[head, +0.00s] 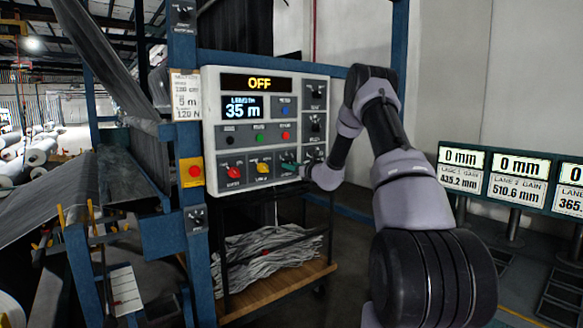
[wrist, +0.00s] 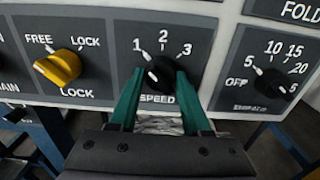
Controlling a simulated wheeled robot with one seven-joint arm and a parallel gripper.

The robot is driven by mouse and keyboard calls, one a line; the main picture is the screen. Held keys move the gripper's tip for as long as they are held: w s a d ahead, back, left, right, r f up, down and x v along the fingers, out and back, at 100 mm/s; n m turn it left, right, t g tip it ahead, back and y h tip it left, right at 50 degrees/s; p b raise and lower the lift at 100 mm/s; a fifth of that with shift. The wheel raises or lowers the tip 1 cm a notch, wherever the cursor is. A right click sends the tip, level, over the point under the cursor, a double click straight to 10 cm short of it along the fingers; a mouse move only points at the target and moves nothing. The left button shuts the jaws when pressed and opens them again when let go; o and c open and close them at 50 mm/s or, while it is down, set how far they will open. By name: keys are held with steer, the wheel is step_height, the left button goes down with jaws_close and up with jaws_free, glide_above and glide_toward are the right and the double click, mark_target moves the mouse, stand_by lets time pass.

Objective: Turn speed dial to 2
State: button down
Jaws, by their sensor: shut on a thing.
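The black speed dial (wrist: 161,68) is in the middle of the wrist view, on a dark plate marked 1, 2 and 3. Its white pointer mark is turned up and left, toward the 1. My gripper (wrist: 160,76) has its two green fingers on either side of the dial and is shut on it. In the head view, my gripper (head: 290,167) is at the lower right of the control panel (head: 211,140), and it and my arm hide the dial there.
The panel display (head: 258,83) reads OFF, and the length display (head: 242,107) reads 35 m. A red button (head: 192,171) is at the left.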

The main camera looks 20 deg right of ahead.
steer(key=m, duration=0.8)
steer(key=shift+m, duration=0.3)
stand_by(0.6)
steer(key=shift+c, duration=1.8)
jaws_free()
steer(key=shift+s, duration=0.1)
steer(key=v, duration=1)
steer(key=shift+s, duration=0.35)
steer(key=shift+d, duration=0.1)
